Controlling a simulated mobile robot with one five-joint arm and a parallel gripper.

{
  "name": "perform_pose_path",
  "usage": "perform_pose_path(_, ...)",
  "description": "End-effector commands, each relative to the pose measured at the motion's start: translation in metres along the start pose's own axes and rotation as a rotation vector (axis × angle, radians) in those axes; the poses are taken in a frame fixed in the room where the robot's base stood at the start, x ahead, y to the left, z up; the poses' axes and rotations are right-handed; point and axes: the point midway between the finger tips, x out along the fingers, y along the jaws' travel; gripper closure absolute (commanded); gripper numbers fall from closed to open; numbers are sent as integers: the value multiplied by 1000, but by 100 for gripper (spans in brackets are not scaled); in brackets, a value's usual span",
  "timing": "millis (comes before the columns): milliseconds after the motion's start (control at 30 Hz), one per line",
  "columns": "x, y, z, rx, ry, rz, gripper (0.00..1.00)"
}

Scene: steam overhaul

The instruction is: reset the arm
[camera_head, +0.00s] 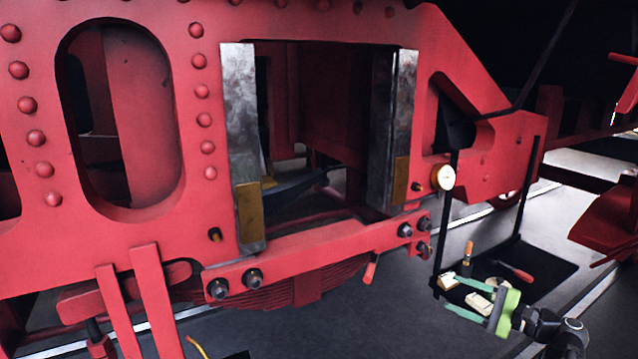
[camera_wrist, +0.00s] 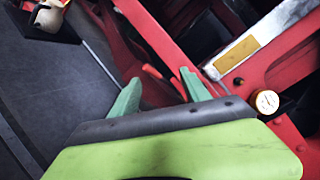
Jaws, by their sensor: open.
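My gripper (camera_head: 464,298) shows at the lower right in the head view, at the end of my dark arm. Its two green fingers point left and are apart, with nothing held between them. It appears in front of a black tray (camera_head: 540,262) that holds small items. In the wrist view my gripper (camera_wrist: 160,88) has its green fingers spread, pointing up toward the red frame. The red frame (camera_head: 330,245) fills much of the head view, with a rectangular opening between two grey metal guides.
A round white gauge (camera_head: 442,177) sits by the frame's right side; it also shows in the wrist view (camera_wrist: 266,102). A red-handled tool (camera_head: 516,271) lies on the tray. Bolts (camera_head: 253,278) stick out along the lower red bar. Dark floor (camera_head: 400,325) is clear left of my gripper.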

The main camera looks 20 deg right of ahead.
Motion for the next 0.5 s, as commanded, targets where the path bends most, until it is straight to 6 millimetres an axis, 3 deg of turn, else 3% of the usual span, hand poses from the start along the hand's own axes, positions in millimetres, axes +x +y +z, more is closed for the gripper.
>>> perform_pose_path(33,34,11,11,-1,-42,49,45)
perform_pose_path(167,128,57,46,-15,-144,227,45)
perform_pose_path(300,216,130,95,-89,-237,473,45)
perform_pose_path(400,262,192,132,-189,-294,669,45)
perform_pose_path(500,289,248,162,-319,-339,854,45)
